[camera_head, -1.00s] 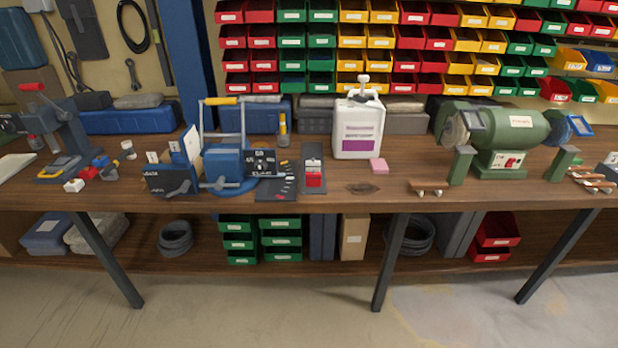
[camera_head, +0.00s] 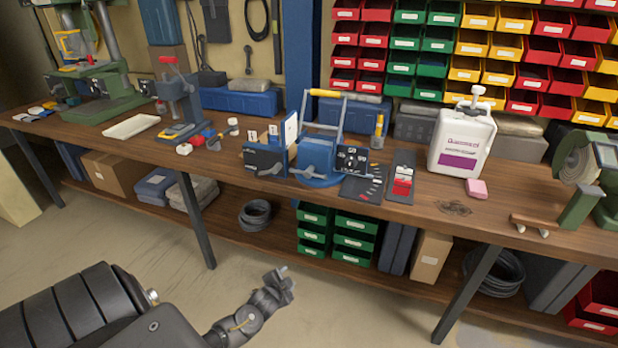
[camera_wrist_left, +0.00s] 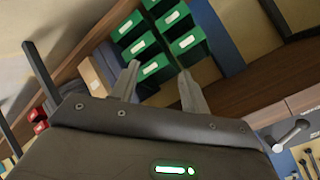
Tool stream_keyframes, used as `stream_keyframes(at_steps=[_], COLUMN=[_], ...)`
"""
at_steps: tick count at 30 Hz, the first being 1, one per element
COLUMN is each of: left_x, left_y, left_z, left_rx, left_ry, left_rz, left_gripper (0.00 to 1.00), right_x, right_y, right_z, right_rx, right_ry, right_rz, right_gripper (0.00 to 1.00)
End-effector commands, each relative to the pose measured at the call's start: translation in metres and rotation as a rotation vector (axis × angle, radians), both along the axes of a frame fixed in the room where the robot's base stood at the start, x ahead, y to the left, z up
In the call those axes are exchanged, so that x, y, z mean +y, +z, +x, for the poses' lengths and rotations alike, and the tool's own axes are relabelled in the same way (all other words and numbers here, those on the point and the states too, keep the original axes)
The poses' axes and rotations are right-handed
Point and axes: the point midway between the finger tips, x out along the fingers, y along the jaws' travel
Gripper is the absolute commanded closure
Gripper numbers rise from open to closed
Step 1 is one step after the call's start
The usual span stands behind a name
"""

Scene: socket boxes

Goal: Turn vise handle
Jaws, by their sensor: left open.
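A blue vise (camera_head: 317,158) with a round base stands on the wooden workbench (camera_head: 110,130) in the middle of the head view. Its tall frame has a yellow grip on top. A grey lever (camera_head: 272,171) shows on the dark panel at its left front. A grey lever (camera_wrist_left: 289,134) also shows at the right edge of the left wrist view; I take it to be the same one. My left gripper (camera_head: 284,280) is below and in front of the bench, clear of the vise. Its fingers (camera_wrist_left: 160,82) are apart with nothing between them. My right gripper is not in view.
Green bins (camera_head: 353,236) stand on the shelf under the bench, behind my left gripper. A white jug (camera_head: 462,137) and a red-and-grey device (camera_head: 402,178) are right of the vise. A small press (camera_head: 178,105) is to the left. The floor before the bench is clear.

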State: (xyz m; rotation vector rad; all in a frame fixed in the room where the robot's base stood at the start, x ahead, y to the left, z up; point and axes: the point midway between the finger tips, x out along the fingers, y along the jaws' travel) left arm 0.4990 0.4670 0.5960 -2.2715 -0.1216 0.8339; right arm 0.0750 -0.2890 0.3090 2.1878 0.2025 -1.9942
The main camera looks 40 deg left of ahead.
Motion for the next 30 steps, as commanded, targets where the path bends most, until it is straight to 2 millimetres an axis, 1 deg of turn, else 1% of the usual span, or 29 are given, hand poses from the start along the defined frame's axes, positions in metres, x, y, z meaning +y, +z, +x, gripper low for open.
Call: stream_keyframes(at_steps=[1, 2, 3, 5, 6, 9, 12, 15, 19, 21, 23, 26, 30], left_x=[0.01, 0.015, 0.019, 0.023, 0.025, 0.025, 0.024, 0.023, 0.024, 0.025, 0.028, 0.034, 0.043], left_y=[0.053, 0.083, 0.12, 0.171, 0.201, 0.258, 0.291, 0.305, 0.307, 0.307, 0.307, 0.308, 0.308], left_z=[0.03, 0.043, 0.057, 0.072, 0.078, 0.085, 0.086, 0.086, 0.088, 0.092, 0.099, 0.114, 0.14], left_rx=[-0.096, -0.143, -0.202, -0.282, -0.328, -0.416, -0.467, -0.487, -0.489, -0.49, -0.489, -0.489, -0.489], left_ry=[-0.019, -0.025, -0.035, -0.045, -0.05, -0.061, -0.066, -0.068, -0.068, -0.067, -0.066, -0.066, -0.066], left_rz=[0.055, 0.086, 0.124, 0.173, 0.202, 0.254, 0.283, 0.296, 0.297, 0.298, 0.297, 0.298, 0.297], left_gripper=[0.54, 0.54, 0.54, 0.54, 0.54, 0.54, 0.54, 0.54, 0.54, 0.54, 0.54, 0.54, 0.54], right_x=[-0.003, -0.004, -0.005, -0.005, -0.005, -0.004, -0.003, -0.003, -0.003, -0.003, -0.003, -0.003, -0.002], right_y=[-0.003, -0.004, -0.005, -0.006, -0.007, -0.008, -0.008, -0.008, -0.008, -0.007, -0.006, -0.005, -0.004], right_z=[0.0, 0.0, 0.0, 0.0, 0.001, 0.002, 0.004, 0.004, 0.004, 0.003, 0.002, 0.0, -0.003], right_rx=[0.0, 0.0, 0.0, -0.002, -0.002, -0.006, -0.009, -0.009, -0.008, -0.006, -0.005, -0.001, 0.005], right_ry=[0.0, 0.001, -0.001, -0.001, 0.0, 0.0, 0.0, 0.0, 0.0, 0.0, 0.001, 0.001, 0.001], right_rz=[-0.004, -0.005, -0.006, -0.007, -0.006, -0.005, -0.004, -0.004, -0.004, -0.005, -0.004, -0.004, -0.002], right_gripper=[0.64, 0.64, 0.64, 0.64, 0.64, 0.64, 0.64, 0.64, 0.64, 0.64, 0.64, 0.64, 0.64])
